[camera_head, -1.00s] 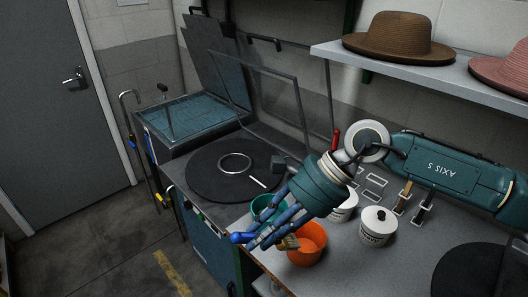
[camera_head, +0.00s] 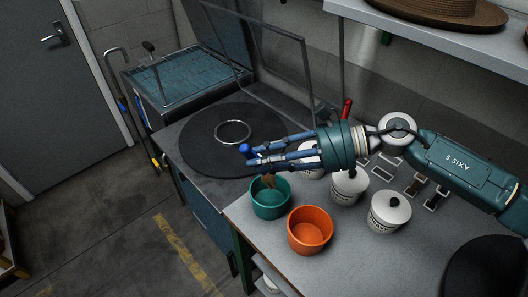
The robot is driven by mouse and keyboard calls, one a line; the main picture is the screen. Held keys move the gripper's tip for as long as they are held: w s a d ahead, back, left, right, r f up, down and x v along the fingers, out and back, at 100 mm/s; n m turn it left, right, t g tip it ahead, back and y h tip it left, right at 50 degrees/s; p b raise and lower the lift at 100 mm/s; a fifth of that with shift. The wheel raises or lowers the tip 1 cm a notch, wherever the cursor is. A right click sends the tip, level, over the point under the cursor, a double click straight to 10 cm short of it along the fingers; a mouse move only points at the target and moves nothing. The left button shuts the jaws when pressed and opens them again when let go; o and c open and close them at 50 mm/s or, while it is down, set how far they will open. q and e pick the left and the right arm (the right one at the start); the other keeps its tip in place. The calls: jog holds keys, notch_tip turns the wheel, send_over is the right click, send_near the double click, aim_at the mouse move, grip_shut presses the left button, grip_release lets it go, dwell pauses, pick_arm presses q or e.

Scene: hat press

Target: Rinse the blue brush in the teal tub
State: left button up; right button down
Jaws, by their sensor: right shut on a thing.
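The teal tub (camera_head: 270,204) stands on the bench near its left front edge. My right gripper (camera_head: 272,158) comes in from the right and hangs above the tub's back rim. It is shut on the blue brush (camera_head: 268,181), whose tan bristles point down at the tub's opening. I cannot tell whether the bristles touch anything inside. Most of the brush's handle is hidden by the fingers. My left gripper is not in view.
The orange tub (camera_head: 310,232) stands just right of the teal tub. White lidded pots (camera_head: 390,211) stand behind it. A round dark plate with a metal ring (camera_head: 233,132) lies at the left.

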aim_at(264, 182)
jog(key=f, duration=0.1)
jog(key=f+b, duration=0.1)
jog(key=f, duration=0.1)
jog(key=shift+w+f, duration=0.15)
jog(key=shift+w, duration=0.2)
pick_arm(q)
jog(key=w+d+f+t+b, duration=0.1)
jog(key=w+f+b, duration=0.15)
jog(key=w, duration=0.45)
pick_arm(e)
jog(key=shift+s+f+p, duration=0.1)
jog(key=shift+f+p, duration=0.25)
jog(key=shift+f, duration=0.5)
notch_tip(264, 182, down, 4)
jog(key=b, duration=0.4)
pick_arm(q)
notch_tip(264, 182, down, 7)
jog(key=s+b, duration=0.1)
jog(key=b, duration=0.2)
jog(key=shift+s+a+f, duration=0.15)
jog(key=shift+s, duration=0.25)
pick_arm(e)
notch_tip(264, 182, down, 2)
jog(key=shift+f, duration=0.25)
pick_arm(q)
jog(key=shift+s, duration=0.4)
